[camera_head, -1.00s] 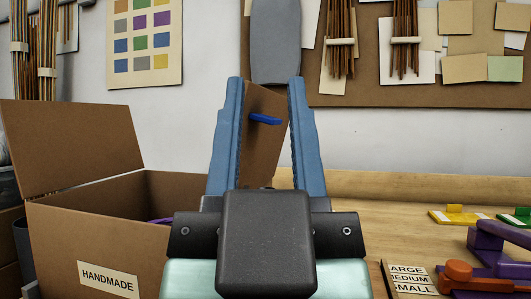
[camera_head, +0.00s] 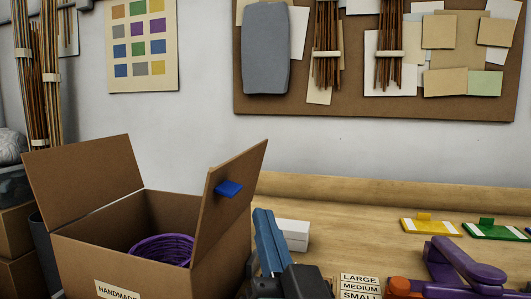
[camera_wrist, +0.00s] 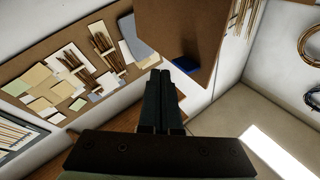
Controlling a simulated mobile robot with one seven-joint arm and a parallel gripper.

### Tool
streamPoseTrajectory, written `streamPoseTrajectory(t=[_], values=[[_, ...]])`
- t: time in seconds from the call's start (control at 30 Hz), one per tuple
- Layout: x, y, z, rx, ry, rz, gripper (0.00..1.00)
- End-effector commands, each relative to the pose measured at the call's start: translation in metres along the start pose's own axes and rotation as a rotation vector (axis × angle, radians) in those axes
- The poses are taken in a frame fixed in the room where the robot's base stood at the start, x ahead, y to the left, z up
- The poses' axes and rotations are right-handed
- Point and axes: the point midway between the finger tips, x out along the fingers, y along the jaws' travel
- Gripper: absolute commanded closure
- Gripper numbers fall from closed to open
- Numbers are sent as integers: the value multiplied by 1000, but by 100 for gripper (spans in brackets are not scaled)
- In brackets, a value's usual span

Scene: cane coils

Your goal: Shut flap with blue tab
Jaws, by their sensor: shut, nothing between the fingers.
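The cardboard box (camera_head: 150,262) stands at the lower left of the head view with a purple coil (camera_head: 162,250) inside. Its right flap (camera_head: 222,215) stands up, leaning outward to the right, and carries the blue tab (camera_head: 228,188) on its face. The left flap (camera_head: 85,180) also stands open. My gripper (camera_head: 267,240) is shut and empty, just right of the box and below the tab, seemingly apart from the flap. In the wrist view the flap (camera_wrist: 185,25) and its blue tab (camera_wrist: 186,64) show just beyond the shut fingers (camera_wrist: 160,100).
A white block (camera_head: 293,235) lies on the bench behind my gripper. Yellow (camera_head: 432,226) and green (camera_head: 495,230) tagged cards lie at the right. A purple and orange object (camera_head: 460,270) and a size label (camera_head: 360,286) are at the lower right. The bench between is clear.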

Motion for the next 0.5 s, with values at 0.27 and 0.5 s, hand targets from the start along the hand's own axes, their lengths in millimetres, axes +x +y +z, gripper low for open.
streamPoseTrajectory(t=[0.27,0.5], values=[[6,23,12,370,-241,7,100],[-16,34,13,754,-370,19,100]])
